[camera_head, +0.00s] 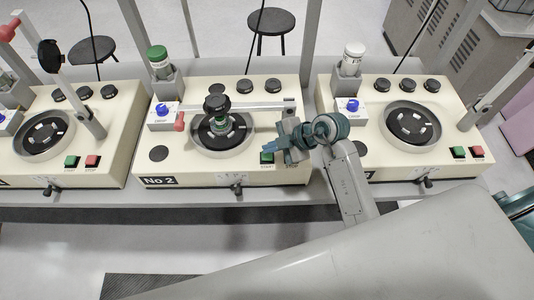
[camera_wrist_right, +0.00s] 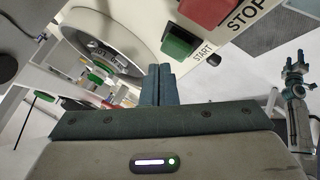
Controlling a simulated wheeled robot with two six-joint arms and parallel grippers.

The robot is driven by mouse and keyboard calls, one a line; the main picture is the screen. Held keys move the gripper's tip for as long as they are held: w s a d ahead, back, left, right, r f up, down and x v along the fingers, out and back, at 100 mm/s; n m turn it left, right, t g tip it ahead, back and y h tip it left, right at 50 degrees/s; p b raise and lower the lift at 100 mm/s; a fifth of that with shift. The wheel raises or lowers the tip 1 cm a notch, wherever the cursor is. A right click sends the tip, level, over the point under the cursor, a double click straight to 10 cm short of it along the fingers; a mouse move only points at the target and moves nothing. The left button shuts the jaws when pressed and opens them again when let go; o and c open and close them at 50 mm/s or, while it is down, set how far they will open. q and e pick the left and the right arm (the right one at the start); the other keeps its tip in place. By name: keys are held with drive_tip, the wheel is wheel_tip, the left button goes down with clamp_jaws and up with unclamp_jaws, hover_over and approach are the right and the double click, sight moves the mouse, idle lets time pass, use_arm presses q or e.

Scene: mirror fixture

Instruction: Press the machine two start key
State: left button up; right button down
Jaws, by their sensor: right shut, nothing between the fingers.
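Machine two (camera_head: 200,180), a cream box marked No 2, stands in the middle of the head view. Its green start key (camera_head: 267,157) sits at the front right corner, partly beside my right gripper (camera_head: 268,147). The right gripper is shut and empty, with its fingers close above the key. In the right wrist view the shut fingers (camera_wrist_right: 158,70) point toward the green start key (camera_wrist_right: 180,46), with START printed beside it. The tips look apart from the key. The red stop key (camera_wrist_right: 205,10) is beyond it. My left gripper (camera_wrist_right: 295,62) shows small at the right edge.
Similar machines stand left (camera_head: 70,140) and right (camera_head: 405,130), each with green and red keys. A clamp arm (camera_head: 240,106) lies across machine two's round dish (camera_head: 222,132). A green-capped bottle (camera_head: 159,60) and black knobs stand behind. The bench front is clear.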

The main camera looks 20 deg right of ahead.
drive_tip(key=shift+f, duration=0.15)
drive_tip(key=shift+f, duration=0.3)
